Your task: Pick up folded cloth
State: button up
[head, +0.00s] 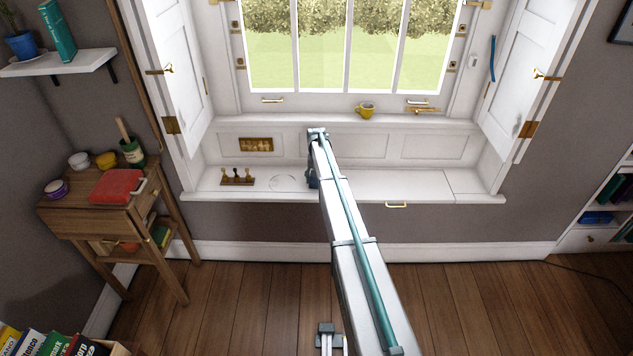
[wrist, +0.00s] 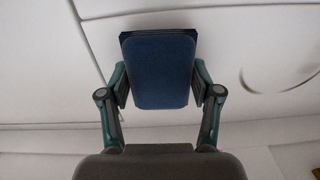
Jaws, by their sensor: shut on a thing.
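The folded cloth (wrist: 160,72) is a dark blue, rounded rectangular bundle in the wrist view. My gripper (wrist: 160,88) is shut on it, with one finger pressed against each side. White panelled surfaces show behind the cloth; I cannot tell whether it touches them. In the head view my arm reaches to the white window seat, and my gripper (head: 313,178) is mostly hidden behind the arm's end. The cloth cannot be made out clearly there.
The window seat (head: 420,187) is mostly clear to the right. A peg rack (head: 237,177) stands at its left. Open white shutters (head: 178,70) flank the window. A wooden side table (head: 100,215) stands at left.

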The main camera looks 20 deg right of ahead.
jog(key=shift+r, duration=0.15)
jog(key=shift+r, duration=0.35)
jog(key=shift+s+r+b, duration=0.2)
jog(key=shift+r+b, duration=0.15)
jog(key=shift+r, duration=0.9)
jog(key=s+a+r+b, duration=0.1)
jog(key=s+a+r, duration=0.2)
jog(key=s+r, duration=0.6)
jog(key=s, duration=0.4)
jog(key=shift+s+r, duration=0.15)
jog(key=shift+r, duration=0.1)
